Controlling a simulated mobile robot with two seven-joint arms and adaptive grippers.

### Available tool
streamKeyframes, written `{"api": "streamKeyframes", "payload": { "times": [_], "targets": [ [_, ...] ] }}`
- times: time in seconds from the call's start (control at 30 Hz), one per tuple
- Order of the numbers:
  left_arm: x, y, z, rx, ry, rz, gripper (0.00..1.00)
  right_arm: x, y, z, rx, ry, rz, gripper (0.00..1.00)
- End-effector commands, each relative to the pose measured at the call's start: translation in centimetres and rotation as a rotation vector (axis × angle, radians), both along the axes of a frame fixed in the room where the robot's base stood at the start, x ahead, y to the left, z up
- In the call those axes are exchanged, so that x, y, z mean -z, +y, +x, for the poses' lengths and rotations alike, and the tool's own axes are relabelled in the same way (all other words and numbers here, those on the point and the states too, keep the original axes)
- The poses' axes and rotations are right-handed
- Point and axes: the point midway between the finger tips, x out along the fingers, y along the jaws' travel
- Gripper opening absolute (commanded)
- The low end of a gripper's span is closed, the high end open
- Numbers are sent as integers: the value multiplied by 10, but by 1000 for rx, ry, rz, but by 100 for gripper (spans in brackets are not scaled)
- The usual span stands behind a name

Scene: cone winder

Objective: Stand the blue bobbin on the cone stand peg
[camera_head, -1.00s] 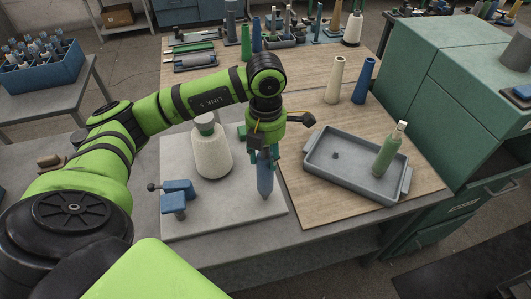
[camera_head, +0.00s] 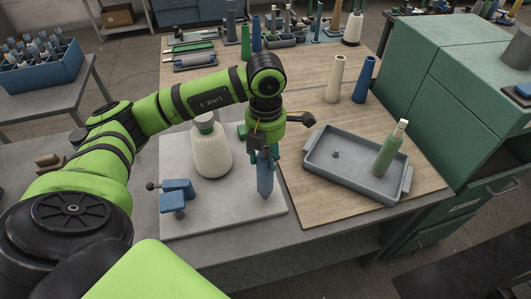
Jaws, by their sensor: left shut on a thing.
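My left gripper (camera_head: 264,151) points down over the pale grey board (camera_head: 235,218) and is shut on the blue bobbin (camera_head: 265,182). The bobbin hangs upright below the fingers, its narrow lower end close to the board. I cannot tell whether it touches the board. The fingers cover its upper part. I cannot make out the cone stand peg for certain. My right gripper is not in view.
A white yarn cone (camera_head: 211,155) and a blue clamp-like part (camera_head: 177,195) stand on the board, left of the bobbin. A grey tray (camera_head: 345,183) holding a green bobbin (camera_head: 390,150) lies right. Beige (camera_head: 335,80) and blue (camera_head: 364,82) cones stand behind it.

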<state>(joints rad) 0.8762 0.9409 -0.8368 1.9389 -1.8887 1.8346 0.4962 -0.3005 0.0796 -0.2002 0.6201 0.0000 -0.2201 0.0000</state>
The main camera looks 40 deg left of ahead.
Motion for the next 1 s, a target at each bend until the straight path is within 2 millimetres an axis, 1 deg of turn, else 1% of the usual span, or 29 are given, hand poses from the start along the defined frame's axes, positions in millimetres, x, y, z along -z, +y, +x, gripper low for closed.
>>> {"api": "streamKeyframes", "payload": {
  "times": [0.2, 0.7, 1.0],
  "targets": [
    [4, 0, 0, 0, -1, 1, 18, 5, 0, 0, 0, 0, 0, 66],
    [4, 0, 0, 0, -1, 0, 18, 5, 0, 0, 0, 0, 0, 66],
    [8, 0, 0, 0, -1, 0, 18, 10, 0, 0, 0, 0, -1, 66]
  ]
}}
